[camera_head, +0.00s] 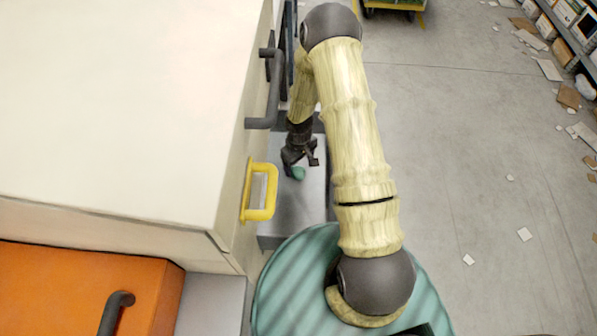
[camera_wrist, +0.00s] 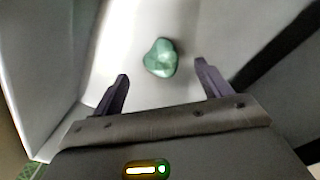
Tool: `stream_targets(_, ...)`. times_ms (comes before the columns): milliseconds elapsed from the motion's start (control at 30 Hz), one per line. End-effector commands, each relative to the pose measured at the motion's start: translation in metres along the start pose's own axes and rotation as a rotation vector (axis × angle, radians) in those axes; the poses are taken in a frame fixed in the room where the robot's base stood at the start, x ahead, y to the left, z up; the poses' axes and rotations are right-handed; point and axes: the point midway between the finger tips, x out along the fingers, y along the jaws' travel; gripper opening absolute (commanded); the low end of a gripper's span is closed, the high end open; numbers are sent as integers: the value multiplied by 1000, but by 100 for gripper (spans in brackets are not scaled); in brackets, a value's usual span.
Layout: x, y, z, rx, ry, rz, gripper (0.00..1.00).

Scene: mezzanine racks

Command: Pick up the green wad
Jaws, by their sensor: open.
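The green wad (camera_head: 298,173) is a small, lumpy green piece lying on a grey surface beside the white cabinet in the head view. In the wrist view the wad (camera_wrist: 161,58) lies on a pale surface, ahead of the fingertips and roughly midway between them. My gripper (camera_head: 302,160) is over the wad, partly covering it in the head view. In the wrist view my gripper (camera_wrist: 160,72) has its two dark fingers spread wide with nothing between them. I cannot tell the exact height of the fingertips above the surface.
The grey surface (camera_head: 300,210) is narrow. The white cabinet (camera_head: 120,90) stands close on its left, with a yellow handle (camera_head: 260,192) and a dark handle (camera_head: 268,100) sticking out near my arm. An orange box (camera_head: 80,290) is lower left. Open floor (camera_head: 470,150) with scattered paper lies right.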

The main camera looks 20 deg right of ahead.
Motion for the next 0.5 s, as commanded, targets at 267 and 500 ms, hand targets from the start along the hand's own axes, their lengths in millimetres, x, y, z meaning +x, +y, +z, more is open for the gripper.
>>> stream_targets(267, 38, -1, 1, -1, -2, -1, 77)
stream_targets(500, 43, 0, 1, 0, -1, 0, 77)
